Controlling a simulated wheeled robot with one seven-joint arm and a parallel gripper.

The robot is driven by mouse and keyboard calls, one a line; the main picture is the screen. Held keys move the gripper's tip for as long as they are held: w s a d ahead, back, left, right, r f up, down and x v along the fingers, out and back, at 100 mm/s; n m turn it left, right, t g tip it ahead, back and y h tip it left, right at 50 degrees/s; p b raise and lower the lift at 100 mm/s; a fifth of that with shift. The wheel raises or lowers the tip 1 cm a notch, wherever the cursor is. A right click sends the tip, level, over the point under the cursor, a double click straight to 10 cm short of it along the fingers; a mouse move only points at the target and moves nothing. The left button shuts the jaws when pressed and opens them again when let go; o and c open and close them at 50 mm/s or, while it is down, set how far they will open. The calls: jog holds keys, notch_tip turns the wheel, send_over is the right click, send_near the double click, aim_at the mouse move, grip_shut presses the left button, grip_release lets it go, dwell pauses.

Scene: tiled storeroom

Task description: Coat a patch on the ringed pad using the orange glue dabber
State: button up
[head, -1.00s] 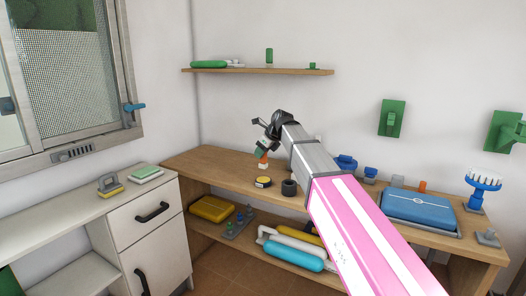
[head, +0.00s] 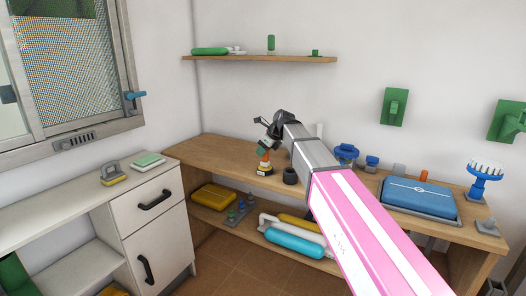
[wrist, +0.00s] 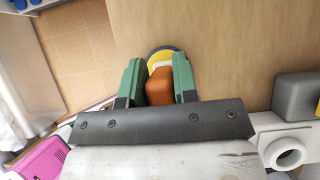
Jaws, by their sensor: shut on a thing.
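My gripper (head: 267,146) is shut on the orange glue dabber (head: 265,156), which points down with its pale tip lowest. In the wrist view, the green fingers of my gripper (wrist: 158,80) lie on both sides of the orange dabber body (wrist: 159,88). The ringed pad (head: 265,171), yellow with a dark rim, lies on the wooden bench directly under the dabber. In the wrist view, the pad (wrist: 155,52) shows past the tip, partly hidden by the dabber and fingers. The tip is at or very close to the pad's top; I cannot tell if they touch.
A dark round cup (head: 290,176) stands close to the pad's right. A blue case (head: 418,197) and blue fixtures stand farther right on the wooden bench (head: 215,152). The bench is clear left of the pad. A white cabinet (head: 150,205) stands at the left.

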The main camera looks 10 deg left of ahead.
jog(key=shift+f, duration=0.55)
dwell(1.7)
jog(key=shift+r, duration=3.55)
